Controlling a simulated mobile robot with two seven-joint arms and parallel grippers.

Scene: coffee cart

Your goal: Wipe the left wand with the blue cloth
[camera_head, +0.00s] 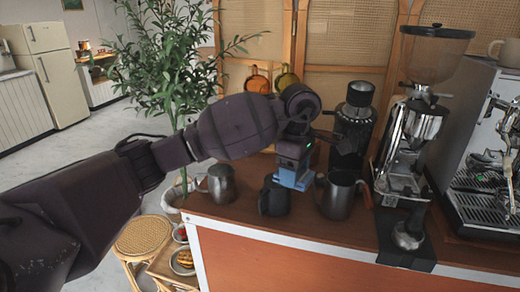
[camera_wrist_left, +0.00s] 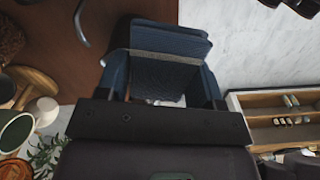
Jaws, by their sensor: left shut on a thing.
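My left gripper (camera_head: 293,160) is above the wooden counter and shut on the blue cloth (camera_head: 292,178), which hangs just below the fingers. In the left wrist view the blue cloth (camera_wrist_left: 190,45) shows as a folded shape at the fingers. The left wand (camera_head: 481,118) appears as a thin silver tube at the left side of the espresso machine (camera_head: 465,95), far right of the gripper and apart from the cloth. My right gripper is not in view.
A steel pitcher (camera_head: 221,184), a black pitcher (camera_head: 273,197) and another steel pitcher (camera_head: 338,196) stand near the gripper. A black grinder (camera_head: 355,115) and a tall chrome grinder (camera_head: 405,145) stand between the gripper and the machine. A tamper (camera_head: 408,236) sits on a dark mat.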

